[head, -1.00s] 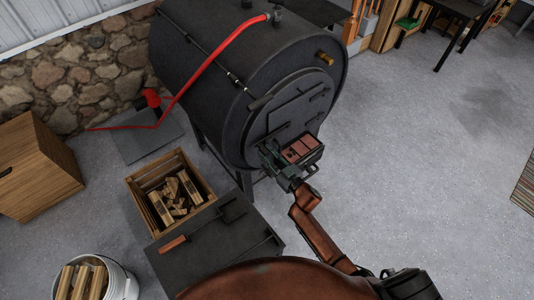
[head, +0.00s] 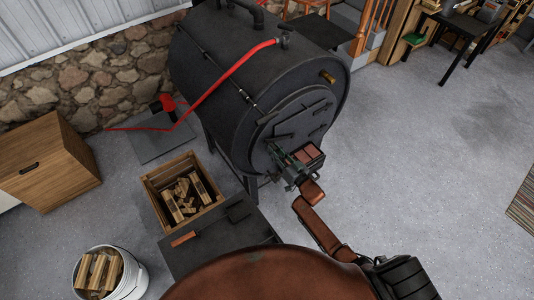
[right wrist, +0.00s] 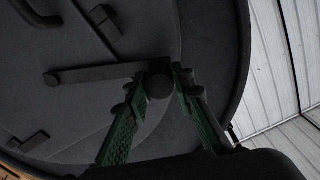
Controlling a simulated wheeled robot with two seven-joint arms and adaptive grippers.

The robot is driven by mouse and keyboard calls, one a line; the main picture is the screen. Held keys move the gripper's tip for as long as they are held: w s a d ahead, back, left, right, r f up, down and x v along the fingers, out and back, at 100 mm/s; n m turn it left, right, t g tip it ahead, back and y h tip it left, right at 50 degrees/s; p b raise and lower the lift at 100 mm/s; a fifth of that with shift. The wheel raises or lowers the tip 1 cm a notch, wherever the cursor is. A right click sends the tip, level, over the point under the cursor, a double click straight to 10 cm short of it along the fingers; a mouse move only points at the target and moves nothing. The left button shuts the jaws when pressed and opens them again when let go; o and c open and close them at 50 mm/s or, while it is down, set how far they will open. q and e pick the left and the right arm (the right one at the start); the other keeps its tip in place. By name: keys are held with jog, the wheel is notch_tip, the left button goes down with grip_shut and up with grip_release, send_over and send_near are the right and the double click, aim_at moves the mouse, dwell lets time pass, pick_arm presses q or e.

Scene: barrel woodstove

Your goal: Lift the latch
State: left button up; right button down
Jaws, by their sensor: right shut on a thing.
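The black barrel stove (head: 230,100) stands in the upper middle of the head view, with its round front and door (head: 302,123) facing right. My right gripper (head: 277,155) is at the lower left of the door. In the right wrist view, the latch (right wrist: 95,73) is a dark flat bar lying roughly level across the door, with a round knob at its right end. My right gripper (right wrist: 157,88) has its green fingers on both sides of this knob, shut on it. In the head view the gripper hides the latch's knob. My left gripper is out of view.
A wooden crate of split logs (head: 155,205) and a dark tray with a tool (head: 182,255) lie left of my arm. A white bucket of wood (head: 138,285) and a wooden cabinet (head: 45,165) are farther left.

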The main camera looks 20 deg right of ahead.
pick_arm(q)
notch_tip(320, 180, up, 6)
jog(key=p, duration=0.5)
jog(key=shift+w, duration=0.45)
pick_arm(e)
jog(key=w+d+r+m, duration=0.1)
jog(key=d+r+m, duration=0.3)
jog(key=r+m, duration=0.1)
jog(key=shift+w+d+r, duration=0.15)
jog(key=shift+d+r, duration=0.05)
jog(key=shift+r, duration=0.2)
jog(key=c, duration=1.9)
grip_release()
jog(key=shift+d, duration=0.1)
jog(key=shift+c, duration=0.2)
jog(key=shift+o, duration=1.4)
jog(key=v, duration=1.2)
